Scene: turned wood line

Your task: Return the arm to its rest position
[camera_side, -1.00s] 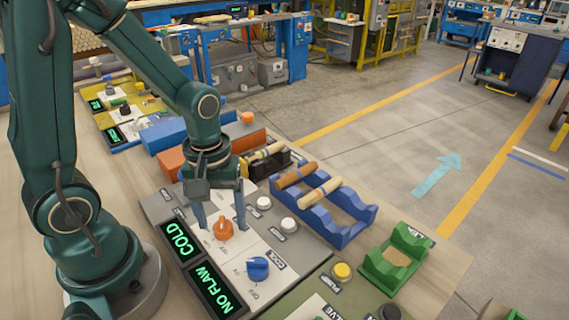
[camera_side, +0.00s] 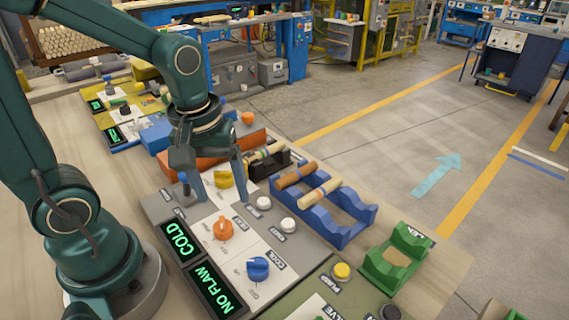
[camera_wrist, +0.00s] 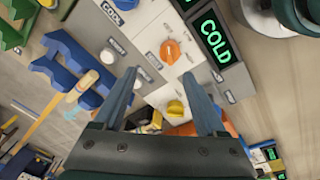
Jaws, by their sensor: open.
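My gripper (camera_side: 220,194) is open and empty above the control panel, with its blue fingers spread near the yellow knob (camera_side: 223,178). The orange knob (camera_side: 223,228) and the blue knob (camera_side: 257,268) sit on the white panel strip nearer the camera. In the wrist view my gripper (camera_wrist: 165,100) shows both fingers apart, with the yellow knob (camera_wrist: 176,109) between them and the orange knob (camera_wrist: 170,51) beyond. I cannot tell the exact height of the fingertips over the panel.
Displays read COLD (camera_side: 180,242) and NO FLAW (camera_side: 216,290). A blue rack (camera_side: 345,228) holds turned wood pieces (camera_side: 320,194) right of the panel. A green cradle (camera_side: 396,265) stands further right. An orange block (camera_side: 185,165) is behind my gripper. The floor (camera_side: 400,150) beyond is clear.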

